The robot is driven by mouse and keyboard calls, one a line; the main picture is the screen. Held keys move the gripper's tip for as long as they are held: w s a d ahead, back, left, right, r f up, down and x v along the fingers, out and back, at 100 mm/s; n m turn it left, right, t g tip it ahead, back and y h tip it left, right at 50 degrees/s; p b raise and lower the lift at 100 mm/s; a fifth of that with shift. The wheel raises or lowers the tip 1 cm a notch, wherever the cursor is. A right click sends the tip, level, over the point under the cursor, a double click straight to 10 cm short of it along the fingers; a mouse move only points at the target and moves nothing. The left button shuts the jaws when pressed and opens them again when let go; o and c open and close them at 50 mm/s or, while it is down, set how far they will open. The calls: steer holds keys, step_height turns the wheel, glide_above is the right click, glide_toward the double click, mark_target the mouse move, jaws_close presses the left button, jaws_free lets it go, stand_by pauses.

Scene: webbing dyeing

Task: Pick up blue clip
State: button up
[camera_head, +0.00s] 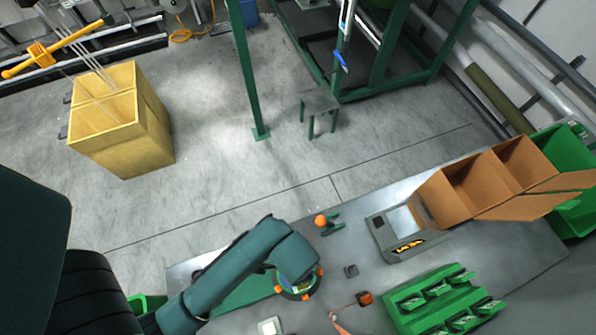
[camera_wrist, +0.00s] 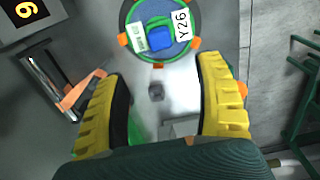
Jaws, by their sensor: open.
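In the wrist view, a small blue piece (camera_wrist: 160,38), which looks like the blue clip, lies with a green strap on a round disc (camera_wrist: 183,56). The disc has orange edge tabs and white labels, one reading Y26. My gripper (camera_wrist: 168,80) is open, its two yellow fingers wide apart with nothing between them. The disc shows beyond the fingertips, apart from them. In the head view, my arm's end covers part of an orange-tabbed round thing (camera_head: 300,291), and my fingers are hidden. Another blue piece (camera_head: 341,62) hangs at the green frame.
A wooden box (camera_head: 150,145) stands on the open floor.

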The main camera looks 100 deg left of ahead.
step_height(320, 180, down, 7)
steer(key=shift+f+b, duration=0.15)
steer(key=shift+b, duration=0.2)
step_height(320, 180, down, 6)
steer(key=shift+r, duration=0.2)
steer(key=c, duration=1.2)
